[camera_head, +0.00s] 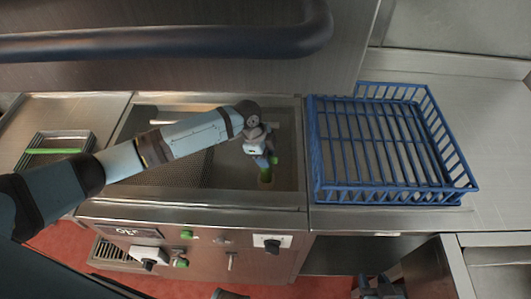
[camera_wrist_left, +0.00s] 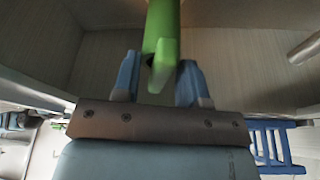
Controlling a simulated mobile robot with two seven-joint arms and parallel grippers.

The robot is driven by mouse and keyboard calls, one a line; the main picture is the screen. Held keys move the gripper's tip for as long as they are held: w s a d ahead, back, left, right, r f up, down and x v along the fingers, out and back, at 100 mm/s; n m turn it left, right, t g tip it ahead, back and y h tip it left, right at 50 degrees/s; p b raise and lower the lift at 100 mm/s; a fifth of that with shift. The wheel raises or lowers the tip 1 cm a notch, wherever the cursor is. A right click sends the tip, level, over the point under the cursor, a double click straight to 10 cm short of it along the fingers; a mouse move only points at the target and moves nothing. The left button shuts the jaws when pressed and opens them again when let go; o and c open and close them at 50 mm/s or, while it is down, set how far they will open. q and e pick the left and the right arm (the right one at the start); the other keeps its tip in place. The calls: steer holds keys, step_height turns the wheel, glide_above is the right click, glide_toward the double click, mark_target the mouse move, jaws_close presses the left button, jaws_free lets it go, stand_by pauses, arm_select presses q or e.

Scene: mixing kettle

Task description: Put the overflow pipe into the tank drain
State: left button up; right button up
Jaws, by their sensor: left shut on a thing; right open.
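The overflow pipe is a green piece (camera_wrist_left: 163,50), seen in the left wrist view between the two blue fingers of my left gripper (camera_wrist_left: 155,80). In the head view my left gripper (camera_head: 265,158) is down inside the sunken tank (camera_head: 285,125), near its right side, and is shut on the pipe. Green parts of the pipe (camera_head: 265,174) show at and below the fingers, close to the tank floor. A pale spot lies around its lower end; whether the pipe sits in the drain cannot be told. My right gripper (camera_head: 378,288) is at the bottom edge, open and partly cut off.
A blue wire basket (camera_head: 385,145) stands on the counter right of the tank. A small tray with a green bar (camera_head: 55,150) is at the left. A thick dark rail (camera_head: 170,42) crosses above. Knobs and a switch (camera_head: 273,244) are on the front panel.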

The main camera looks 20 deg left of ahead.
arm_select(q)
steer(key=shift+f, duration=0.3)
steer(key=shift+f, duration=0.2)
stand_by(0.3)
steer(key=o, duration=1.6)
steer(key=shift+c, duration=0.2)
steer(key=shift+r, duration=0.15)
steer(key=shift+p+v, duration=3.35)
steer(key=shift+v, duration=0.1)
